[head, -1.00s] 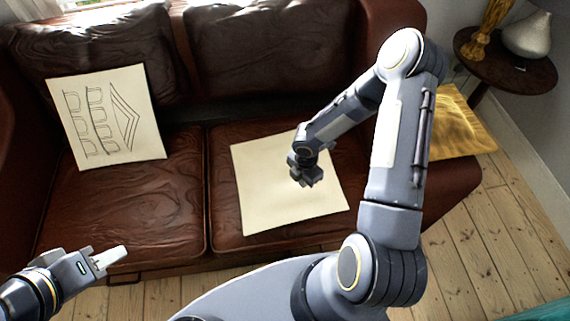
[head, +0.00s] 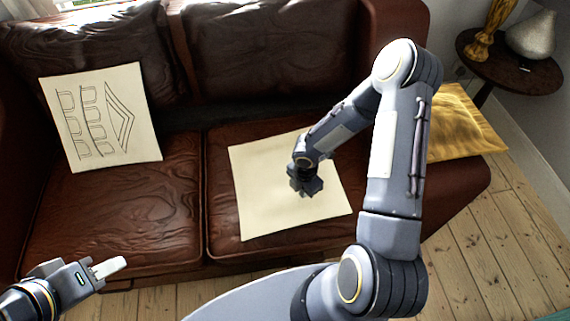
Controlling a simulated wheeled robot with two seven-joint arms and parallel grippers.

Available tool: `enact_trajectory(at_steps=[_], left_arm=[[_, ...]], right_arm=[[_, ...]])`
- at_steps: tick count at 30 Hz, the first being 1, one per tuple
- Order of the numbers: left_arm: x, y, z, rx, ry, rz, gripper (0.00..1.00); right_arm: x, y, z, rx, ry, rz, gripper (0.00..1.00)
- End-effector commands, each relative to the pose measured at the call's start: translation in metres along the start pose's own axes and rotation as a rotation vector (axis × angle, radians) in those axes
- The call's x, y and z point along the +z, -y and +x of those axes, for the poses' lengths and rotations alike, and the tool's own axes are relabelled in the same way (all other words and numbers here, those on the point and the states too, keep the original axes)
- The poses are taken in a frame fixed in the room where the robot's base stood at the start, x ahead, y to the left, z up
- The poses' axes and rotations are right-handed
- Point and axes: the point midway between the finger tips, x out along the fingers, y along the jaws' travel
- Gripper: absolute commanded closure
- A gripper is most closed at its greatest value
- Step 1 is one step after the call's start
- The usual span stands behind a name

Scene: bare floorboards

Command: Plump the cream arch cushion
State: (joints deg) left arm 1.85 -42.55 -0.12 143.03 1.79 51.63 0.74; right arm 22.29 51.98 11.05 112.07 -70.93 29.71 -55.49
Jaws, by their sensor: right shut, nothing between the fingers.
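A cream cushion with black line drawings of arch-like shapes and nested chevrons (head: 100,118) leans against the backrest on the left seat of the brown leather sofa. A plain cream cushion (head: 270,205) lies flat on the right seat, with no drawing on the side that shows. My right gripper (head: 307,192) is shut and empty, pointing down over the middle of the plain cushion. It looks at or very near the surface; contact is unclear. My forearm hides part of that cushion's far right side. My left gripper (head: 108,268) is in front of the sofa, away from both cushions; its finger gap is unclear.
The brown leather sofa (head: 130,215) fills the middle. A gold cushion (head: 455,125) is at its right arm, partly behind my arm. A dark round side table (head: 510,75) bears a gold ornament (head: 487,30) and a pale vase (head: 533,38). Floorboards (head: 480,260) are clear at lower right.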

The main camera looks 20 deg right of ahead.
Motion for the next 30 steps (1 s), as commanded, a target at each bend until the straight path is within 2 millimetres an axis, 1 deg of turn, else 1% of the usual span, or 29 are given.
enact_trajectory(at_steps=[18, 21, 28, 30], left_arm=[[-0.029, -0.026, -0.058, 0.000, 0.000, 0.000, 0.64], [-0.030, -0.027, -0.059, 0.000, 0.000, 0.000, 0.64], [-0.029, -0.026, -0.058, 0.000, 0.000, 0.000, 0.64], [-0.028, -0.026, -0.056, 0.000, 0.000, 0.000, 0.64]], right_arm=[[0.000, 0.000, -0.084, 0.001, 0.001, -0.001, 1.00], [0.000, 0.000, -0.087, 0.000, 0.001, -0.001, 1.00], [0.000, 0.000, -0.085, 0.000, 0.000, -0.001, 1.00], [-0.003, -0.003, -0.084, 0.001, 0.000, -0.003, 1.00]])
